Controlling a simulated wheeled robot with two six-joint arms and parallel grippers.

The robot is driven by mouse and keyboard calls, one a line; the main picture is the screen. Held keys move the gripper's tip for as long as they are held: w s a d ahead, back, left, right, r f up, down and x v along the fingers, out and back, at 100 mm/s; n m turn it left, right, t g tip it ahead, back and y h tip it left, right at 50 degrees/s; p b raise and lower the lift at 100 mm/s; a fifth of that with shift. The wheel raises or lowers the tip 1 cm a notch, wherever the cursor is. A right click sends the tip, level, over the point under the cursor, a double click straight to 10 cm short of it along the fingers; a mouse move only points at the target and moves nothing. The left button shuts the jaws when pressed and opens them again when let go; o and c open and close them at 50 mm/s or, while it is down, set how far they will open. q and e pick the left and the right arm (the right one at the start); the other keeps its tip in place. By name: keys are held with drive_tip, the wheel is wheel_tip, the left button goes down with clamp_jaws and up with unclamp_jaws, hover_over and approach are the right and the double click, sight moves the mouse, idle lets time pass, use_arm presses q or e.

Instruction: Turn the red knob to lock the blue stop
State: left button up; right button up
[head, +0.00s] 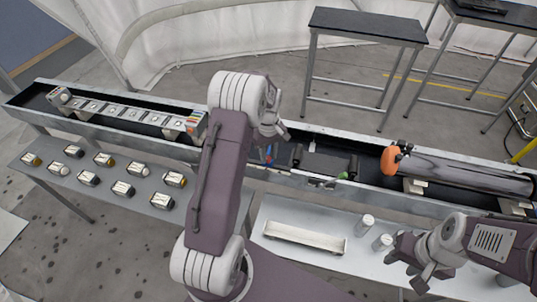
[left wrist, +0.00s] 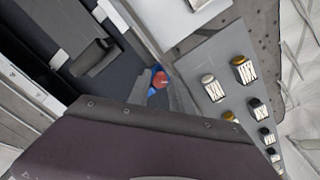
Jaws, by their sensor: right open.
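The blue stop (head: 268,157) sits at the conveyor's near side, small and partly hidden by my left arm in the head view. The left wrist view shows the red knob (left wrist: 160,80) against the blue stop (left wrist: 154,70). My right gripper (head: 424,272) is open and empty at the lower right, near white cylinders (head: 382,242).
The conveyor (head: 255,172) runs across the view. A silver cylinder with an orange end (head: 390,160) lies on its right part; a rack of modules (head: 120,112) lies at left. Several small parts (head: 87,178) stand on the left table. A pale tray (head: 305,238) lies in front.

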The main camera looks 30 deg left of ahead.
use_arm(q)
clamp_jaws()
drive_tip(key=m+p, duration=0.1)
drive_tip(key=m, duration=0.2)
drive_tip(key=shift+r+m, duration=0.1)
drive_tip(key=shift+m, duration=0.3)
drive_tip(key=m+p, duration=0.1)
drive_tip(key=m, duration=0.3)
drive_tip(key=shift+m, duration=0.4)
drive_tip(key=shift+w+p, duration=0.1)
drive_tip(key=shift+p, duration=0.2)
drive_tip(key=shift+a, duration=0.1)
drive_tip(key=o, duration=0.5)
unclamp_jaws()
drive_tip(key=shift+o, duration=0.2)
